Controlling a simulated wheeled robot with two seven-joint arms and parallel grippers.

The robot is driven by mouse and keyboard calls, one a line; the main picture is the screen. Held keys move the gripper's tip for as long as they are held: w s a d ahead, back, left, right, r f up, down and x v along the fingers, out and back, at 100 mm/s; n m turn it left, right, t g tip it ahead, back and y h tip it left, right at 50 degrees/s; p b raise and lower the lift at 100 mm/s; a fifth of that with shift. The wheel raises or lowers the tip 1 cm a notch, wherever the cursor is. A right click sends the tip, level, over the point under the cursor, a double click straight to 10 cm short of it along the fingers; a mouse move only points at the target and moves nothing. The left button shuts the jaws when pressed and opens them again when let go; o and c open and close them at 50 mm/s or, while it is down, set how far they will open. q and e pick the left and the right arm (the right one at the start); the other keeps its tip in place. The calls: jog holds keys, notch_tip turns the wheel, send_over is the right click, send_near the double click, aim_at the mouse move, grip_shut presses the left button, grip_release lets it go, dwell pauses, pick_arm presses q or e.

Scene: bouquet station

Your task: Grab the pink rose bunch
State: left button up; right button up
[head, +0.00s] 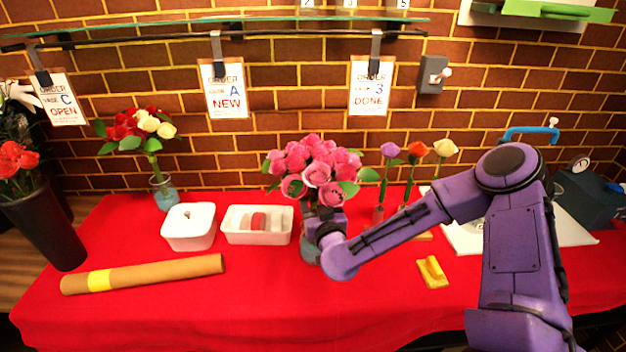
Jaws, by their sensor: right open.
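The pink rose bunch (318,170) stands upright at the middle back of the red table, its full heads and green leaves in clear view. Its stems and most of what holds it are hidden behind my right arm. My right gripper (316,212) is right in front of the stems, just below the blooms. Its fingers are mostly hidden by my wrist, but it is open. I cannot tell whether it touches the stems. My left gripper is not in view.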

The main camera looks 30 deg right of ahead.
aim_at(316, 199)
jog(key=x, duration=0.1)
jog(key=p+x, duration=0.1)
jog(key=x, duration=0.3)
jog(key=shift+d+f+p, duration=0.3)
jog(key=shift+f, duration=0.1)
jog(key=shift+w, duration=0.2)
jog(key=shift+c, duration=0.3)
grip_shut()
